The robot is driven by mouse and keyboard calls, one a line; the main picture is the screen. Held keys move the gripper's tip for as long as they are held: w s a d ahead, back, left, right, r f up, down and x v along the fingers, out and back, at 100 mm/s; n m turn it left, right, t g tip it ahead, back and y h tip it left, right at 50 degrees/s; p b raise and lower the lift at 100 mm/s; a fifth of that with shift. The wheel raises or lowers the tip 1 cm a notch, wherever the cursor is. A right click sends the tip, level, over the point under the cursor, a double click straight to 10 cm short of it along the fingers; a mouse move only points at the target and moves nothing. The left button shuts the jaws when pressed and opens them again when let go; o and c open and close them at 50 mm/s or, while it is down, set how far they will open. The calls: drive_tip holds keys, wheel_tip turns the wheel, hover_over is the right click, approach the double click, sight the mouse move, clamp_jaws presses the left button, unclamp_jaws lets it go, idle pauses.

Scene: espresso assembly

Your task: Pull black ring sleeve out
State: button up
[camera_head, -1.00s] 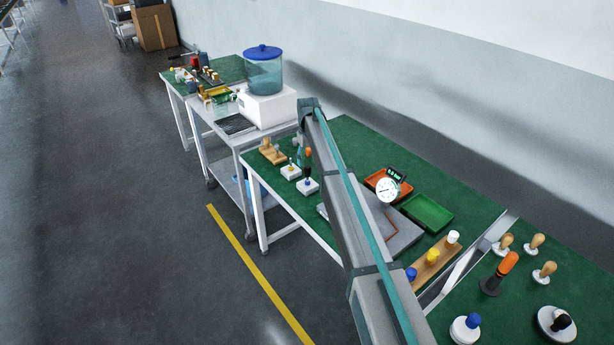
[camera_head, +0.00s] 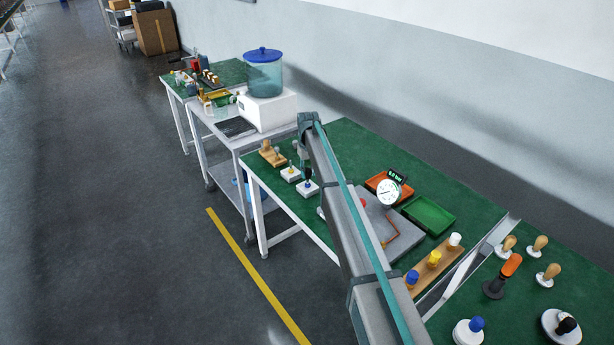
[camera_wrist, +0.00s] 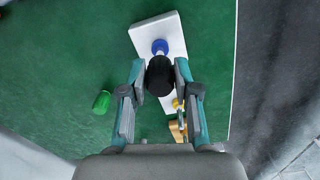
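In the wrist view, a round black piece (camera_wrist: 159,77), apparently the ring sleeve, lies between the two fingertips of my gripper (camera_wrist: 160,70). The fingers flank it closely on both sides; I cannot tell whether they press on it. Behind it, a white block (camera_wrist: 174,35) carries a blue piece (camera_wrist: 160,46). The black piece overlaps the block's near part, and whether they touch is unclear. In the head view, this white block (camera_head: 304,191) stands at the green table's near edge, below the end of my arm. My fingers are too small to read there.
Another white block (camera_head: 288,175) with a yellow knob and a wooden stand (camera_head: 271,154) are close by. A green piece (camera_wrist: 102,102) lies left of my gripper in the wrist view. A grey plate (camera_head: 395,235), orange tray (camera_head: 378,180) and green tray (camera_head: 428,212) stand to the right.

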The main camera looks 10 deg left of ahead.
sight(308, 170)
clamp_jaws()
drive_tip(key=shift+r+p, duration=0.4)
drive_tip(key=shift+r, duration=0.75)
idle(0.9)
drive_tip(key=shift+r+p, duration=0.45)
drive_tip(key=shift+r, duration=0.9)
drive_tip(key=shift+r, duration=0.15)
drive_tip(key=shift+r+p, duration=0.55)
drive_tip(key=shift+r, duration=0.8)
